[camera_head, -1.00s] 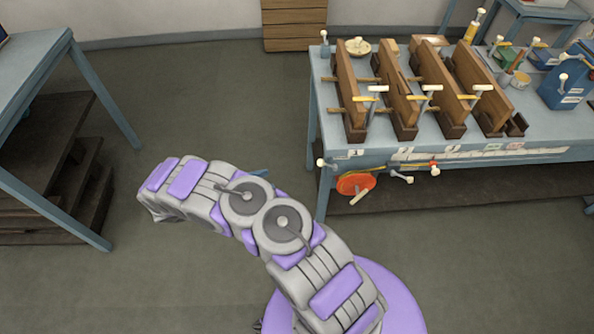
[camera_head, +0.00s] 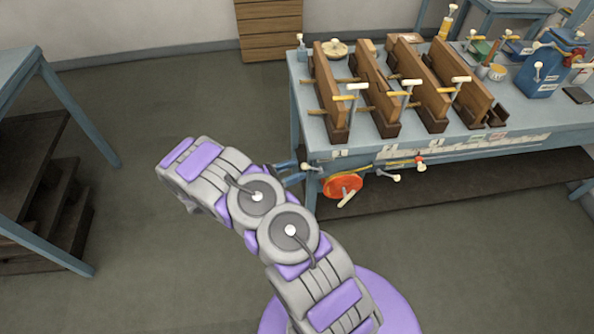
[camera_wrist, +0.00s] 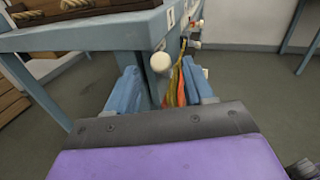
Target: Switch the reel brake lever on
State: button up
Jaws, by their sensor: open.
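An orange-red reel (camera_head: 343,186) hangs under the front edge of the blue workbench (camera_head: 330,157), near its left corner. A white-knobbed lever (camera_head: 305,167) sticks out at that corner, left of the reel. The same white knob (camera_wrist: 160,62) shows in the wrist view, between and beyond my fingertips. I cannot tell for sure that it is the reel brake lever. My gripper (camera_head: 291,171) is open, its blue fingers pointing at the knob; contact is not clear. It also shows in the wrist view (camera_wrist: 162,78). The reel is partly hidden behind the right finger there.
Wooden clamp boards (camera_head: 328,90) with handles stand on the bench. A bench leg (camera_wrist: 150,80) is close beyond my fingers. Another table (camera_head: 20,65) is at left, with open floor between.

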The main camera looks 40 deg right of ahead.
jog(key=shift+x, duration=0.75)
jog(key=shift+c, duration=0.3)
grip_shut()
